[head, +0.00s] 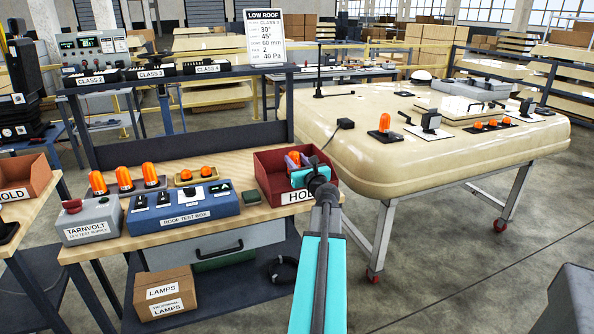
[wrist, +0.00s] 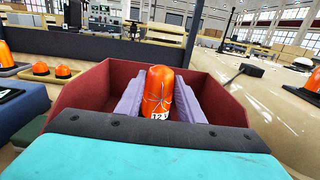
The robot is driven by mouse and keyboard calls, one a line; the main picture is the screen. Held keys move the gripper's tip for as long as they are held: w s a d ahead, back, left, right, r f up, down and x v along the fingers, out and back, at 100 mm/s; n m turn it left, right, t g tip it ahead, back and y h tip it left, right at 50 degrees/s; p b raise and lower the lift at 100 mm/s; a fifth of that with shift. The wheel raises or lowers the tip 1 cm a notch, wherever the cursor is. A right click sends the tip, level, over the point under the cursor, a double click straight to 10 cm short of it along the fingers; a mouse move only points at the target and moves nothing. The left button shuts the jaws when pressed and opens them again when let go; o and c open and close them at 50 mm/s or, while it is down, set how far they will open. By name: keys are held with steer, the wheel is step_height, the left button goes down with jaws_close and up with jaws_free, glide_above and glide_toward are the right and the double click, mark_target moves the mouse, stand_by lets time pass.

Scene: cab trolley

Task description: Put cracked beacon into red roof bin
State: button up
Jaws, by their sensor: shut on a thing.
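The cracked beacon (wrist: 158,92) is an orange dome with pale crack lines and a small "12" label at its base. My gripper (wrist: 159,98) is shut on it, with a purple finger on each side. In the wrist view the beacon is upright in front of the red bin (wrist: 82,94), with bin walls on both sides and behind. In the head view the red bin (head: 264,180), its label partly hidden by my arm, stands at the bench's right end. My gripper (head: 294,160) is over or inside its opening. I cannot tell whether the beacon touches the bin floor.
Several orange beacons (head: 149,175) stand on the bench behind the blue roof test box (head: 183,207). A grey Tarnvolt supply (head: 92,221) is at left. A beige roof panel (head: 400,150) on a stand is close on the right. A brown hold bin (head: 24,180) is far left.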

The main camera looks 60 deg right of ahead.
steer(key=shift+f+b, duration=0.3)
steer(key=shift+f, duration=1.5)
steer(key=shift+f, duration=0.1)
steer(key=o, duration=1.2)
steer(key=shift+c, duration=0.2)
steer(key=shift+v, duration=4.6)
steer(key=shift+r+p, duration=0.3)
steer(key=shift+p, duration=0.2)
steer(key=shift+f+p, duration=0.1)
steer(key=shift+p, duration=0.2)
steer(key=p, duration=0.4)
steer(key=shift+s+a, duration=0.25)
steer(key=shift+s, duration=0.05)
steer(key=p+v, duration=0.1)
steer(key=p, duration=0.5)
steer(key=shift+s+a, duration=0.2)
